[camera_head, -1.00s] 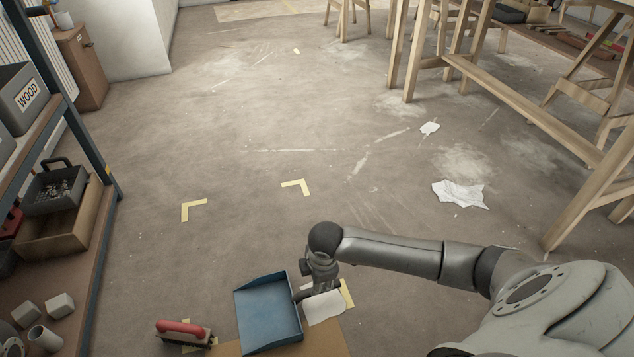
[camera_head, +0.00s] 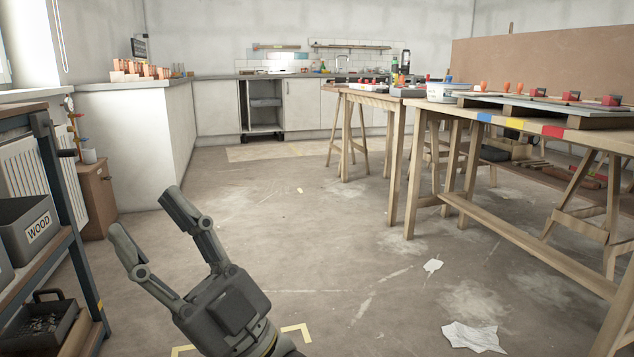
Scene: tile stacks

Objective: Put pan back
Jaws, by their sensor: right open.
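My right gripper (camera_head: 148,214) is raised in the lower left of the head view. Its two fingers are spread apart with nothing between them, pointing up and to the left. The blue dustpan, the only pan in these frames, is outside the view now. My left gripper is not in view.
A metal shelf with a grey WOOD bin (camera_head: 33,233) stands at the left edge. Wooden workbenches (camera_head: 500,225) with tools fill the right. Crumpled paper (camera_head: 473,337) and a small scrap (camera_head: 433,265) lie on the floor. The middle floor (camera_head: 300,235) is mostly clear to the back cabinets.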

